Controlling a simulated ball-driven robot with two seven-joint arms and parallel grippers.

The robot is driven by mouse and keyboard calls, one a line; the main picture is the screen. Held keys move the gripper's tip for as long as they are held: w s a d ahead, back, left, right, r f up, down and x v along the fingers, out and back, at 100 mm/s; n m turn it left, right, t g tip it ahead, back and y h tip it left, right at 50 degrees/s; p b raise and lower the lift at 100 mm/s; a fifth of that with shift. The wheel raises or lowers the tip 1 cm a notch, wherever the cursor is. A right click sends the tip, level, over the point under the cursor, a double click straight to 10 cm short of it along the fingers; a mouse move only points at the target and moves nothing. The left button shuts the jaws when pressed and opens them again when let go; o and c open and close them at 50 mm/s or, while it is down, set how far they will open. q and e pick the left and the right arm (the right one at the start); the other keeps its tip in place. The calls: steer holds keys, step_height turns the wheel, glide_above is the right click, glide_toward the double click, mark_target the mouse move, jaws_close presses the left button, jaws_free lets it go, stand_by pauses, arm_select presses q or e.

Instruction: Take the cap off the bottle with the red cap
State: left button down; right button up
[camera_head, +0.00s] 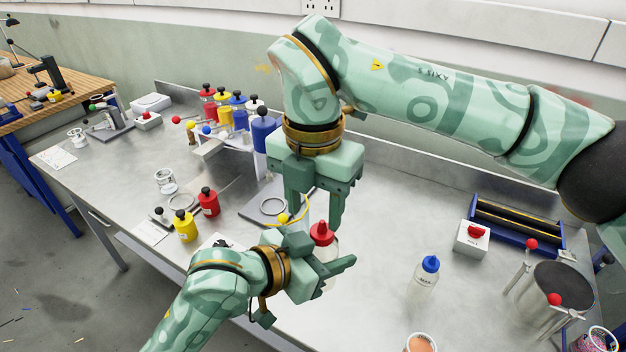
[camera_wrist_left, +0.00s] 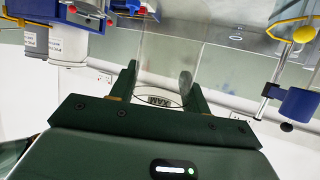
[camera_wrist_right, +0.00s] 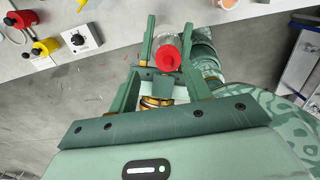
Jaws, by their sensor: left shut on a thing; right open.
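The clear bottle with the red cap (camera_head: 321,234) is in the middle of the head view, above the front of the bench. My left gripper (camera_head: 335,264) is shut on the bottle's body from the side. The left wrist view shows the see-through bottle body (camera_wrist_left: 159,88) between the left fingers. My right gripper (camera_head: 316,205) is open, pointing down just above the cap. In the right wrist view, the red cap (camera_wrist_right: 168,57) lies between the spread right fingers, with a gap on either side. The cap is on the bottle.
A clear bottle with a blue cap (camera_head: 425,277) stands to the right. A white box with a red button (camera_head: 473,237) and a blue rack (camera_head: 515,226) are behind it. Red and yellow containers (camera_head: 208,203) and a ring stand (camera_head: 266,208) are left. The bench between is clear.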

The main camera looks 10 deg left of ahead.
mark_target(312, 229)
steer(key=shift+f, duration=1.75)
jaws_close()
steer(key=shift+a, duration=0.1)
steer(key=shift+c, duration=1.9)
jaws_free()
